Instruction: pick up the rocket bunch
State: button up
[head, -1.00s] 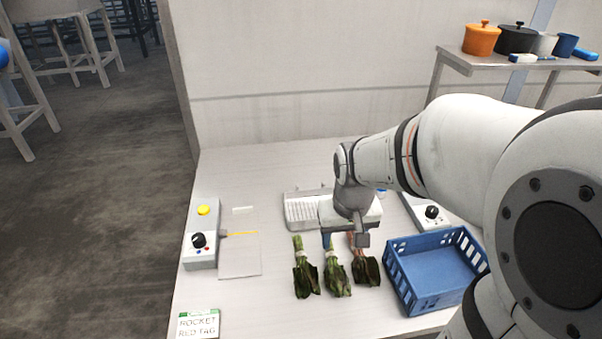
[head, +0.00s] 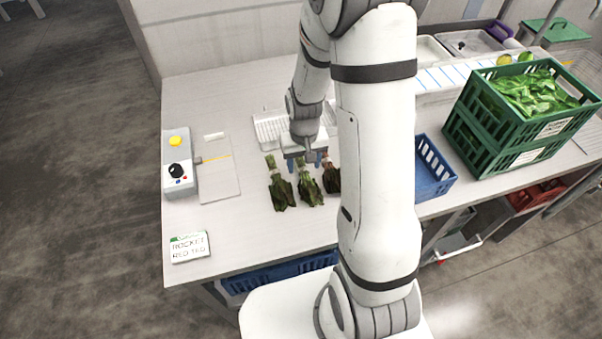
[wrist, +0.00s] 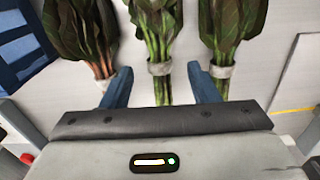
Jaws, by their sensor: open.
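Three leafy bunches lie side by side on the bench: a left one (head: 281,191), a middle one (head: 309,187) and a right one (head: 332,178). The right one has reddish stems and shows at left in the wrist view (wrist: 82,30). The other two have green stems and pale bands. No red tag is readable on any, so I cannot tell which is rocket. My gripper (head: 305,161) is open over the middle bunch's stem end. In the wrist view its blue fingers (wrist: 161,86) stand either side of those stems, apart from them.
A card (head: 189,247) reads "ROCKET RED TAG". A control box (head: 178,172) and a flat board (head: 219,178) lie left. A blue crate (head: 436,180) stands right, partly hidden by my arm. Green crates (head: 470,140) of leaves stand beyond it.

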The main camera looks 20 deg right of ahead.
jog(key=shift+f, duration=1.2)
jog(key=shift+c, duration=0.3)
jog(key=c, duration=1)
